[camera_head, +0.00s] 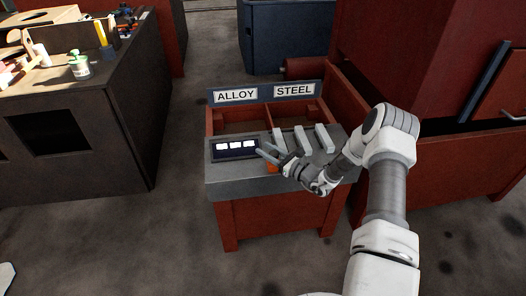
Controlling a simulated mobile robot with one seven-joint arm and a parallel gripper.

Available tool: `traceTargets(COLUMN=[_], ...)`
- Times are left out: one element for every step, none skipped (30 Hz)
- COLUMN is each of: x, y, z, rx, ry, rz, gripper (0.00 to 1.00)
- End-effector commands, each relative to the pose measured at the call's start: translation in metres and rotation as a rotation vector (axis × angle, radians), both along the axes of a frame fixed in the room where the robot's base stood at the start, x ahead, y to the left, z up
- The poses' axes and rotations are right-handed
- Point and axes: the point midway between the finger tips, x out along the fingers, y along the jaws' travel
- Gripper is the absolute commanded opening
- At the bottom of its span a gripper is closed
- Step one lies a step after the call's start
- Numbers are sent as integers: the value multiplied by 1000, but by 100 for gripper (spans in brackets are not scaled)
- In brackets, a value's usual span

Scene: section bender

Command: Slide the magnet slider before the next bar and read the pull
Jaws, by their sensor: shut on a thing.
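A red stand with a grey top carries a display panel (234,146) with several small white readouts. Light grey bars stand in a row to the right of it, such as the middle bar (300,139) and the right bar (324,138). The leftmost bar (279,138) is partly behind my gripper. My gripper (266,155) is at the front of the stand, between the display and the bars. It is shut on an orange piece, likely the magnet slider (271,168), which is mostly hidden by the fingers. The readout figures are too small to read.
Behind the bars are two open red bins, labelled ALLOY (236,96) and STEEL (294,90). A dark bench (130,130) with tools and a small jar (80,66) stands at the left. A large red machine (420,60) is close at the right. The floor in front is clear.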

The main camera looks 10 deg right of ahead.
Motion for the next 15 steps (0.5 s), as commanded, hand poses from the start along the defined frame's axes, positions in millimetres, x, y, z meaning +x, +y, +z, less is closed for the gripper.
traceTargets(x=[1, 1, 0, 1, 1, 0, 0, 0, 0, 0, 0, 0, 0, 0, 0], y=[-20, -26, -33, -37, -41, -44, -45, -46, -46, -46, -46, -46, -46, -45, -45], z=[-3, -3, -3, -3, -2, -2, -2, -2, -2, -2, -2, -1, -1, -1, -2], rx=[-5, -5, -6, -6, -5, -5, -5, -5, -5, -5, -5, -4, -4, -4, -4], ry=[0, 1, 1, 1, 1, 1, 1, 2, 3, 3, 3, 3, 3, 3, 3], rz=[-16, -17, -16, -16, -16, -13, -12, -11, -10, -9, -8, -8, -8, -8, -8], gripper=[0, 0, 0, 0, 0, 0, 0, 0, 0, 0, 0, 0, 0, 0, 0])
